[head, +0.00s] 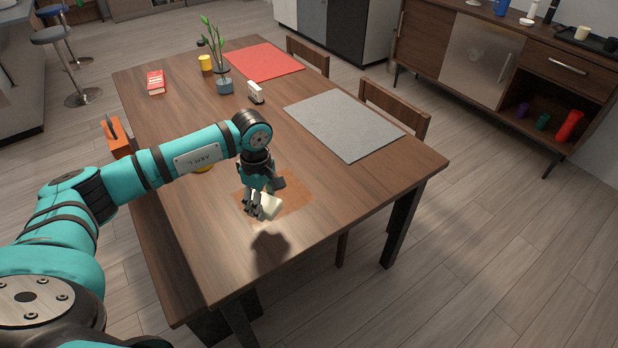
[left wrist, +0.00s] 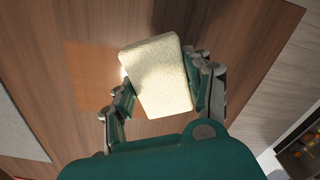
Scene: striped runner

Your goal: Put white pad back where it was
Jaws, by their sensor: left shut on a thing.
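The white pad (head: 270,206) is a pale, cream-coloured block held by my left gripper (head: 256,203) above the near part of the wooden table. In the left wrist view the pad (left wrist: 158,76) sits tilted between the two fingers of my left gripper (left wrist: 165,88), which are shut on it. An orange-brown square patch (head: 296,197) lies on the table under and beside the gripper. It also shows in the left wrist view (left wrist: 90,72), to the left of the pad. My right gripper is in neither view.
Chairs stand along the far side. The table's near right is clear.

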